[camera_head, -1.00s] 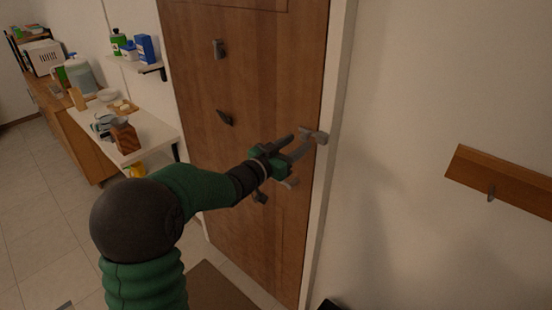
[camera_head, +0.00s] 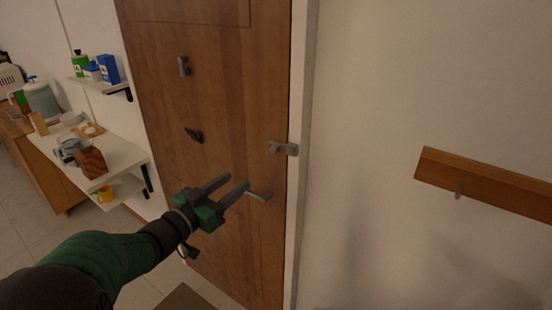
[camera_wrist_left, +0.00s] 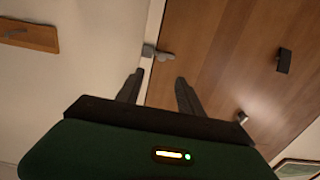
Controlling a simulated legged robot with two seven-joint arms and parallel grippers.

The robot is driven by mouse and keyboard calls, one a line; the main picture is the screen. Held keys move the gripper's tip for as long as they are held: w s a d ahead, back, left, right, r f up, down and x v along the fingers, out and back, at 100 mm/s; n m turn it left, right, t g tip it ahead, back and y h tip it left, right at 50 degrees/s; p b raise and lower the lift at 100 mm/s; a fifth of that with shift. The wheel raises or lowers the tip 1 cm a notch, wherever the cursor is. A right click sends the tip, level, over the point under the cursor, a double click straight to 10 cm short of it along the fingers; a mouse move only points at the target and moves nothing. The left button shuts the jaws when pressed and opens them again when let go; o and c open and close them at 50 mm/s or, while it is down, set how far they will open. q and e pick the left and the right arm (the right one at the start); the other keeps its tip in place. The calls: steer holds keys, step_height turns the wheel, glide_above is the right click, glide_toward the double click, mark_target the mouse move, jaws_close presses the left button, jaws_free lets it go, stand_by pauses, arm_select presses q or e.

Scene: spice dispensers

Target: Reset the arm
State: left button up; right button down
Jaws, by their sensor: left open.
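My left gripper (camera_head: 236,186) is open and empty in the head view. My right gripper is in neither view.
Dark hooks (camera_head: 193,135) are on the door. A wooden rail with a hook (camera_head: 485,183) is on the right wall. At left are a white table (camera_head: 115,158) with several items, and a wall shelf (camera_head: 105,86) with bottles and boxes. A mat (camera_head: 185,299) lies below the door.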

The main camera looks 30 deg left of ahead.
arm_select(q)
steer(key=d+f+n+g+y, duration=0.1)
steer(key=d+f+g+y, duration=0.2)
steer(key=f, duration=0.5)
steer(key=d+f+n+g, duration=0.1)
steer(key=d+f+g, duration=0.35)
steer(key=f, duration=0.45)
steer(key=s+d+f+m+g+h, duration=0.1)
steer(key=s+d+f+g, duration=0.7)
steer(key=s, duration=0.5)
steer(key=d+f, duration=0.2)
steer(key=d, duration=0.1)
steer(key=shift+s+d, duration=0.35)
